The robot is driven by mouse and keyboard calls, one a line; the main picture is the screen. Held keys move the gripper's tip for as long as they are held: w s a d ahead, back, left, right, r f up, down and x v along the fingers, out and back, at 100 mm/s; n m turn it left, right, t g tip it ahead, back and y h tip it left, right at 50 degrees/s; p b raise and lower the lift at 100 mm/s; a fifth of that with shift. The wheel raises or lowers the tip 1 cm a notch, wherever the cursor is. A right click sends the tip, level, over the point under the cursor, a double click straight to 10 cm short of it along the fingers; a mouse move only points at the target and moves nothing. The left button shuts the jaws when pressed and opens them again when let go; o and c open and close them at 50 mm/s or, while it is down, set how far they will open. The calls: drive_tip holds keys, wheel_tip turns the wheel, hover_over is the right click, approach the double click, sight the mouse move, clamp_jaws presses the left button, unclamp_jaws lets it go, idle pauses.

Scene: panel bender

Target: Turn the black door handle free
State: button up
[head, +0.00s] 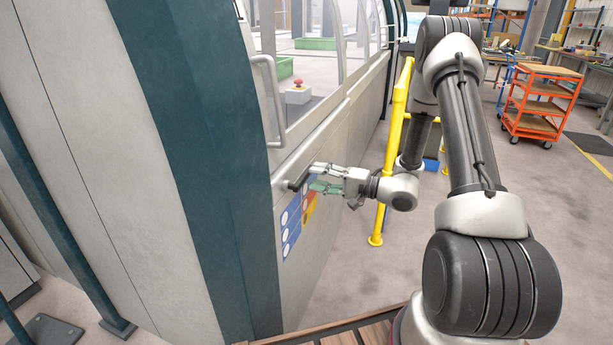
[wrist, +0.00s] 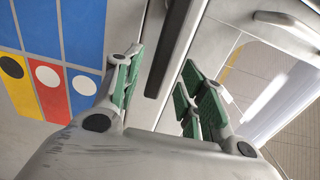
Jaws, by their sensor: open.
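The black door handle (head: 298,181) is a short dark bar on the light grey door panel of the machine, above the coloured label plate. In the wrist view the handle (wrist: 172,50) runs from the top edge down between my fingers. My gripper (head: 317,179) is open at the handle, with its green-padded fingers on either side of the bar. In the wrist view the fingers of my gripper (wrist: 158,77) have clear gaps to the handle on both sides. I cannot tell how deep the bar sits between the pads.
A pale grab rail (head: 270,100) is fixed to the door above the handle. A yellow post (head: 393,150) stands close behind my wrist. A red button box (head: 298,93) shows behind the window. An orange cart (head: 540,105) stands far right, with open floor before it.

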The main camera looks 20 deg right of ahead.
sight(309, 175)
drive_tip(key=shift+x, duration=2.2)
clamp_jaws()
